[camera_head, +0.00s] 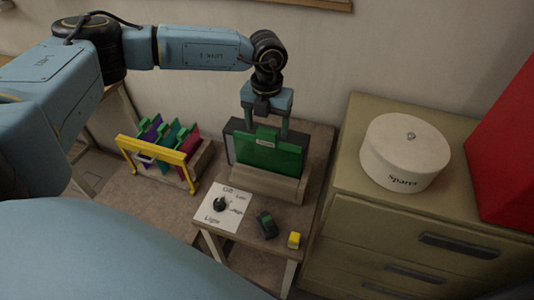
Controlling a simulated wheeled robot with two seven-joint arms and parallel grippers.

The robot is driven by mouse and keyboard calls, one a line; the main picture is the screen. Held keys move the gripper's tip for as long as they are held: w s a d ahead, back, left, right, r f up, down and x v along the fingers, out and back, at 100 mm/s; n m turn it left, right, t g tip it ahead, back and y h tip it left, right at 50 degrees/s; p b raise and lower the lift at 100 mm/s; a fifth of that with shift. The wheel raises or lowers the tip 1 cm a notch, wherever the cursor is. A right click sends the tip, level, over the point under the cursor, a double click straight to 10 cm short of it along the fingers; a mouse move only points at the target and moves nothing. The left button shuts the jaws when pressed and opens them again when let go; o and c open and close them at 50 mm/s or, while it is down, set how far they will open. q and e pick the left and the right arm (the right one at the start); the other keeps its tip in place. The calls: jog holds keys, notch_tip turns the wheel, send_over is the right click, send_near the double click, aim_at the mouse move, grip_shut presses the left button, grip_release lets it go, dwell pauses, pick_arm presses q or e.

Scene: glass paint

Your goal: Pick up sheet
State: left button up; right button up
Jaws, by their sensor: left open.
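A green sheet (270,158) with a small labelled tab on its top edge stands upright in a wooden holder (265,184) on the small table. A dark panel (229,140) shows behind it on the left. My left gripper (266,130) points down from above with its two fingers apart, at the sheet's top edge on either side of the tab. I cannot tell whether the fingers touch the sheet. Purple, teal and red sheets (168,141) with green top edges stand in a rack with a yellow front frame (158,157) at the left. My right gripper is out of view.
A white card with a black dial (219,204), a small dark green device (266,225) and a yellow block (294,240) are at the table's front. A drawer cabinet (350,190) bearing a round white "Spares" box (403,158) and a red object (508,150) stands right.

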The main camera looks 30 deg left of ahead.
pick_arm(q)
jog(key=shift+f, duration=0.55)
jog(key=shift+r, duration=0.1)
jog(key=c, duration=1.2)
jog(key=shift+o, duration=0.2)
notch_tip(320, 180, up, 18)
jog(key=b, duration=0.3)
